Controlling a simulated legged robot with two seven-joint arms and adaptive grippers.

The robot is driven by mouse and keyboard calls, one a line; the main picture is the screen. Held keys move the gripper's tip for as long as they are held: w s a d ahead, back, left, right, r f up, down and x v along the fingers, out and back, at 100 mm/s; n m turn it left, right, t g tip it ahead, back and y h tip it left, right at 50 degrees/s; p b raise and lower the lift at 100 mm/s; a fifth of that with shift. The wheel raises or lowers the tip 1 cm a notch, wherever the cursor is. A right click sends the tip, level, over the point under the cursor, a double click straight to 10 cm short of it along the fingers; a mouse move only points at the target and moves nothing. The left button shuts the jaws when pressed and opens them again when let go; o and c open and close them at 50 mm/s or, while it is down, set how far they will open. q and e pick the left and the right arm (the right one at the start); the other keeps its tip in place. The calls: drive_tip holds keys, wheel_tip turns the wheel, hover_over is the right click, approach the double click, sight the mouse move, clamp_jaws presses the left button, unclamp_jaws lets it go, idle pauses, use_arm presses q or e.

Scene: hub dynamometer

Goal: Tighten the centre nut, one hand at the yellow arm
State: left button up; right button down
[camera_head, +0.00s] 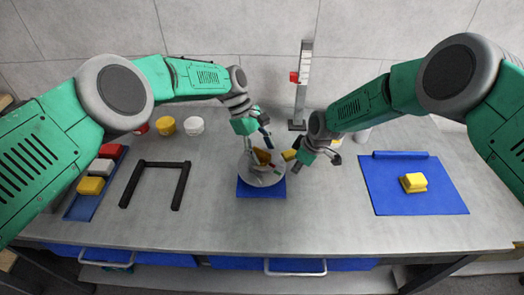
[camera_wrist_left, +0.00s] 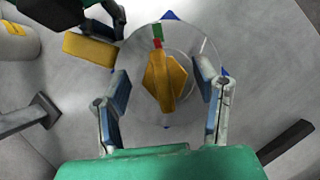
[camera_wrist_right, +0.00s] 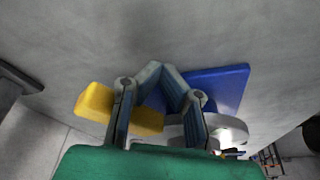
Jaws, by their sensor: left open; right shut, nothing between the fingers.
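The yellow centre nut (camera_wrist_left: 165,80) sits in the middle of a round, clear-looking disc (camera_wrist_left: 195,45) with a green and red mark near its rim. The disc stands over a blue mat (camera_head: 262,190) at the table's centre. My left gripper (camera_wrist_left: 163,88) is open, with its fingers on either side of the nut and apart from it. The yellow arm (camera_wrist_left: 88,49) sticks out beside the disc; it also shows in the right wrist view (camera_wrist_right: 97,100). My right gripper (camera_wrist_right: 160,72) is shut and empty, close beside the yellow arm. Whether they touch is hard to tell.
A blue mat with a yellow block (camera_head: 413,183) lies at right. A black frame (camera_head: 155,165) and a blue tray (camera_head: 82,207) with coloured blocks lie at left. Yellow (camera_head: 165,125) and white (camera_head: 194,125) round pieces and a tall gauge post (camera_head: 302,85) stand at the back.

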use_arm(q)
drive_tip(key=shift+r, duration=3.6)
drive_tip(key=shift+r+p, duration=2.3)
use_arm(e)
wheel_tip(320, 180, up, 9)
drive_tip(key=s, duration=0.1)
drive_tip(key=shift+s+d, duration=0.15)
drive_tip(key=shift+d, duration=0.2)
